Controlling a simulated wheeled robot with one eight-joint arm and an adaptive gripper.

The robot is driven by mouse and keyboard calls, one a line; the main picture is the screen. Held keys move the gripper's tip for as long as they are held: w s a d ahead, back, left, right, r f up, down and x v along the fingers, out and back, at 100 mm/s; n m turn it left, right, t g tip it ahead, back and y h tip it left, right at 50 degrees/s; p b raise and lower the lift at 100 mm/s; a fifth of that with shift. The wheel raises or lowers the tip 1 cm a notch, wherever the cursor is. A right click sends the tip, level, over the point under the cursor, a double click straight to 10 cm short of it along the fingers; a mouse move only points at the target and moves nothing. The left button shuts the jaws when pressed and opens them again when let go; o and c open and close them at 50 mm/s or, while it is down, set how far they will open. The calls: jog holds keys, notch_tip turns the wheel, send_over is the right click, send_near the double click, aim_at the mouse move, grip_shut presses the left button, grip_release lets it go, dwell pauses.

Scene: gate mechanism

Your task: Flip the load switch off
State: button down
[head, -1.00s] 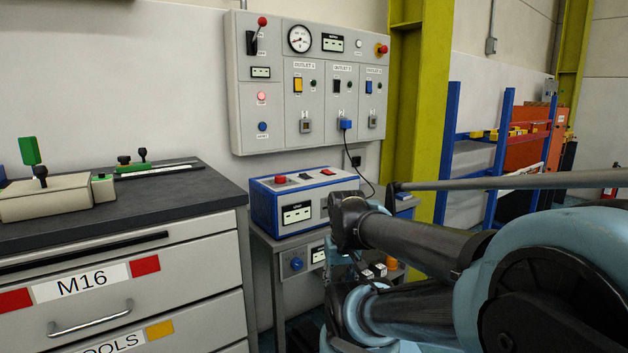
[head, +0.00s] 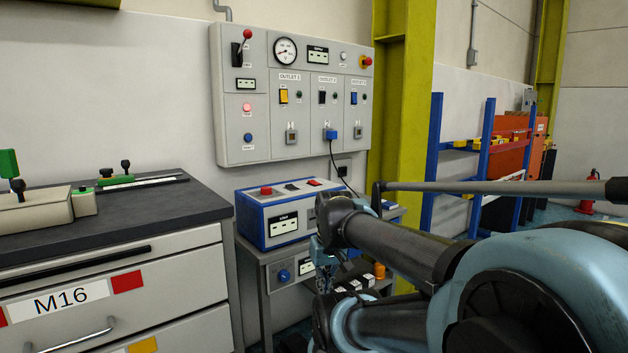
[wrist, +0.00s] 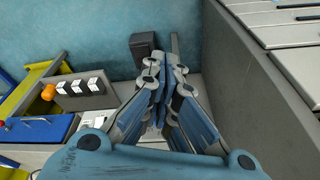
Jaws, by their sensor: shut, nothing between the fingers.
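A blue and grey box (head: 262,222) with a small display stands on a grey cart below the wall panel. On its top are a red button (head: 266,190), a dark switch (head: 291,187) and a red rocker (head: 314,182). I cannot read which of these is the load switch, nor its position. My gripper (wrist: 165,75) is shut and empty in the wrist view, pointing down over the blue floor.
A grey wall panel (head: 228,130) carries a red-knobbed lever (head: 245,36), a gauge and outlet switches. A drawer cabinet (head: 195,265) stands at left. A yellow column (head: 405,110) stands behind.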

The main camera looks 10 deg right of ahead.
jog(key=w+d+r+n+t+y, duration=0.2)
jog(key=w+r, duration=0.9)
jog(key=w, duration=0.4)
jog(key=w+d+r+n+t+y, duration=0.2)
jog(key=w+r, duration=1)
jog(key=w, duration=0.3)
jog(key=w+d+r+t, duration=0.3)
jog(key=w+d+r, duration=0.3)
jog(key=w, duration=0.5)
jog(key=shift+d+r+n, duration=0.15)
jog(key=shift+d+n, duration=0.15)
jog(key=shift+d, duration=0.5)
send_over(315, 182)
jog(key=f, duration=0.3)
jog(key=s+f, duration=0.1)
jog(key=f, duration=0.1)
jog(key=shift+d+f, duration=0.1)
jog(key=shift+f, duration=0.25)
jog(key=f, duration=0.1)
jog(key=w+f, duration=0.1)
jog(key=f, duration=0.1)
jog(key=shift+a, duration=0.2)
jog(key=shift+f, duration=0.7)
